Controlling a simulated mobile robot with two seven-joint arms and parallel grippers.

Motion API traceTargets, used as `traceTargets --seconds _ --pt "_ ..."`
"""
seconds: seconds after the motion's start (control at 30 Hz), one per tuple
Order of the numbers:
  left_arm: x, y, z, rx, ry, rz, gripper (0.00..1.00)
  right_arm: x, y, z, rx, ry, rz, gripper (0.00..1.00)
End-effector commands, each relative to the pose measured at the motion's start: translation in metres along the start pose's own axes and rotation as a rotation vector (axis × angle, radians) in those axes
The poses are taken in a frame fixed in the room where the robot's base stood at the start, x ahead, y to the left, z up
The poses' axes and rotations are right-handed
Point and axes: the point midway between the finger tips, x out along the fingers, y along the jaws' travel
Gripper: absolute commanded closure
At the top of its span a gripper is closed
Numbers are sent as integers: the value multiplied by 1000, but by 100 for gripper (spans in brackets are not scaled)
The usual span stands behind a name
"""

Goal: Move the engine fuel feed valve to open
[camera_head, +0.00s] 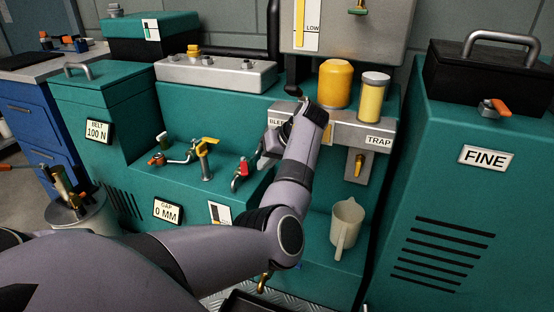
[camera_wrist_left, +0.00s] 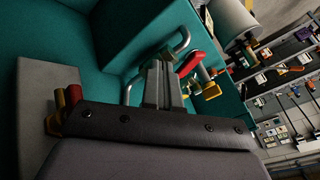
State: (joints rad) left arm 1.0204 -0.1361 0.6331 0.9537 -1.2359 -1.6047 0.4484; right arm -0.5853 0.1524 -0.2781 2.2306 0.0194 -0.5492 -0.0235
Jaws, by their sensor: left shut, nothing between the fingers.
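No readable label tells me which is the engine fuel feed valve. In the left wrist view, my left gripper (camera_wrist_left: 163,72) is shut and empty. My right gripper is not in view.
A grey bracket marked TRAP (camera_head: 379,140) carries a yellow bowl (camera_head: 335,82) and a clear-sided bowl (camera_head: 372,97). A brass tap (camera_head: 358,165) hangs below, above a cream jug (camera_head: 346,226). The teal cabinet marked FINE (camera_head: 486,158) stands at right.

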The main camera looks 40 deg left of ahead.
Motion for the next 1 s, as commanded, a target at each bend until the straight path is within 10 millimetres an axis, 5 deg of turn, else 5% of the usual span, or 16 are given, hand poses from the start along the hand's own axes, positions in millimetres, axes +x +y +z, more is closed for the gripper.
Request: traceTargets --seconds 1.0 --pt "12 -30 -2 16 7 5 100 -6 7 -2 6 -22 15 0"
